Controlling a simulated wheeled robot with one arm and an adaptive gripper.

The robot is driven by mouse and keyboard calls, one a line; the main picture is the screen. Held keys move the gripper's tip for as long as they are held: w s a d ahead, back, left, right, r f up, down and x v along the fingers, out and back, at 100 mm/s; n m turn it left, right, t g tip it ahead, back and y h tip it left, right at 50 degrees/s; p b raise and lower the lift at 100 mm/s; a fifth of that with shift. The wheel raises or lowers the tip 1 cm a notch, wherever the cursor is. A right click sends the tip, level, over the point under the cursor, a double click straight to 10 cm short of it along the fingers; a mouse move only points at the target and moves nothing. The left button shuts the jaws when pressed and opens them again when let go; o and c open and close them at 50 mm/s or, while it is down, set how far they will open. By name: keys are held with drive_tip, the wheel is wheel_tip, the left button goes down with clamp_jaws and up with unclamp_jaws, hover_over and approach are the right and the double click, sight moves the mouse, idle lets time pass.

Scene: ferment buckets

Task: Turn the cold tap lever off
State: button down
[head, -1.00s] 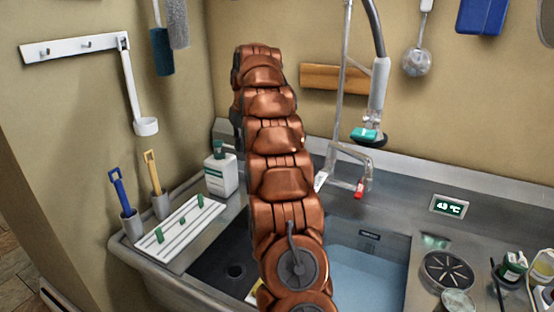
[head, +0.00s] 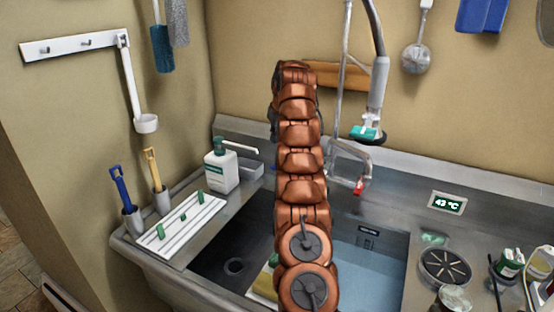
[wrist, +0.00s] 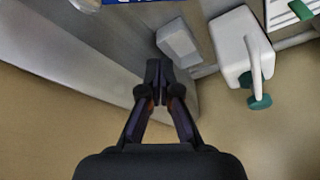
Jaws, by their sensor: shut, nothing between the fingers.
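The chrome tap (head: 345,150) stands at the back of the sink in the head view, with a red-tipped lever (head: 359,187) on its right side. The cold lever cannot be made out there; my copper arm covers the tap's left side. A small blue bit shows at the arm's left edge. My gripper (wrist: 158,78) is shut and empty in the wrist view, its tips close to a grey block (wrist: 178,42). A blue strip (wrist: 135,2) is cut off at that view's top edge; I cannot tell what it is. My gripper is hidden in the head view.
A white soap bottle (head: 221,170) with a green pump stands left of my arm, and right of my gripper in the wrist view (wrist: 240,45). A white rack (head: 180,222) lies left of the sink. A display (head: 447,203) reads 42 °C. Jars crowd the right counter.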

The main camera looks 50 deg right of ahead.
drive_tip(key=a+b+x, duration=0.1)
drive_tip(key=x, duration=0.7)
drive_tip(key=shift+s+a+b, duration=0.1)
drive_tip(key=shift+s+b, duration=0.7)
drive_tip(key=shift+s, duration=1.1)
drive_tip(key=shift+w+a, duration=0.1)
drive_tip(key=shift+a, duration=0.15)
